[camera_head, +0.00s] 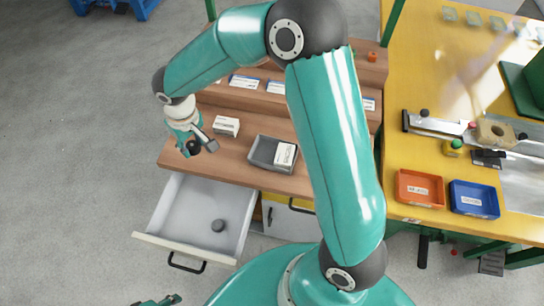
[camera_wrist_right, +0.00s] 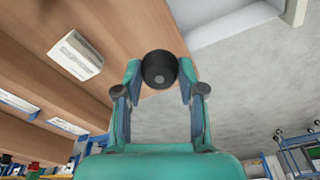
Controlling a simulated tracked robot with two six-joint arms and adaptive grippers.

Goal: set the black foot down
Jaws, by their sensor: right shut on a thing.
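My right gripper (camera_head: 198,143) is above the front left part of the wooden bench (camera_head: 232,158). It is shut on a black foot (camera_head: 193,148), a short dark cylinder. In the right wrist view the black foot (camera_wrist_right: 160,69) sits between the two fingertips, with wood and grey floor behind it. Whether it touches the bench is hard to tell. A similar dark round piece (camera_head: 218,225) lies in the open drawer (camera_head: 182,210). Part of what looks like my left gripper (camera_head: 160,301) shows at the bottom edge; its jaws cannot be made out.
A white labelled box (camera_head: 226,126) and a grey tray (camera_head: 265,153) with a white card stand on the bench. The open drawer juts out in front. On the yellow table at right are an orange tray (camera_head: 419,188) and a blue tray (camera_head: 474,199).

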